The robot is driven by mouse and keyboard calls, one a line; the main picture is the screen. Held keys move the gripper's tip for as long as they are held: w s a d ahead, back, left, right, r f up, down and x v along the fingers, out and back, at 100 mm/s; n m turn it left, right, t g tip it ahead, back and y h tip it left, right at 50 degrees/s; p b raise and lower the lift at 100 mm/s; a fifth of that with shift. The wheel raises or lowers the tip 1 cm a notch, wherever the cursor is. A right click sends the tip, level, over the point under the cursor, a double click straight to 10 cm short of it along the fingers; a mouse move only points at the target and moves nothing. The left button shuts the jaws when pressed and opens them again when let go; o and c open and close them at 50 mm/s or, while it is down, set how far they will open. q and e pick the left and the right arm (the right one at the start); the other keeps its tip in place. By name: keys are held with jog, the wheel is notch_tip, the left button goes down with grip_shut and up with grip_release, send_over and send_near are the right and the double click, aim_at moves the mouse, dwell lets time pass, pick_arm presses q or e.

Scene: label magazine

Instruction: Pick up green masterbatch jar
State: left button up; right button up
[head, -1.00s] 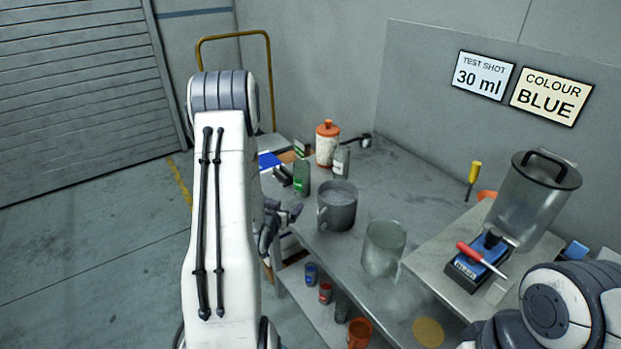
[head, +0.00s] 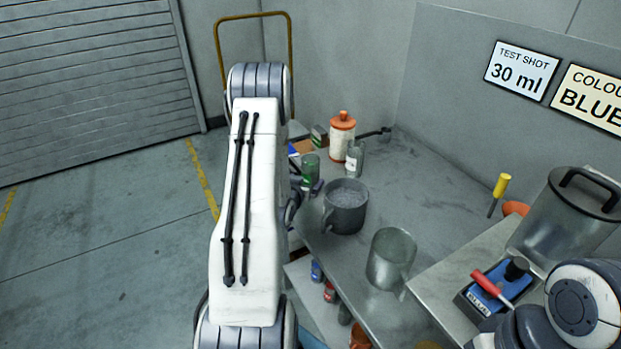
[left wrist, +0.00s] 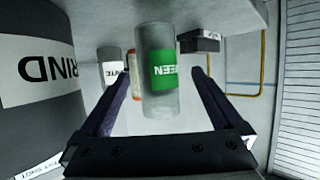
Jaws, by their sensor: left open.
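The green masterbatch jar (head: 310,167), a clear cylinder with a green label, stands at the left edge of the table in the head view. In the left wrist view the jar (left wrist: 158,95) shows upside down between the two fingers of my left gripper (left wrist: 161,74). The gripper is open, with a gap on each side of the jar. In the head view my left gripper (head: 293,200) is mostly hidden behind my arm, beside the jar. My right gripper is out of view; only part of my right arm shows at lower right.
A grey jug (head: 345,212) stands close in front of the jar. A white-labelled jar (head: 354,160) and an orange-capped bottle (head: 341,137) stand close behind it. A clear beaker (head: 390,262) is farther forward. The table's back right is clear.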

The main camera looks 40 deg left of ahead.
aim_at(309, 179)
pick_arm(q)
jog(key=x, duration=0.4)
jog(key=shift+w+d+f+b, duration=0.15)
jog(key=shift+w+d+b, duration=0.1)
jog(key=shift+b, duration=0.15)
jog(key=shift+w+a+f, duration=0.1)
jog(key=shift+w+a, duration=0.15)
jog(key=shift+w, duration=0.15)
jog(key=c, duration=1.5)
jog(key=shift+c, duration=0.2)
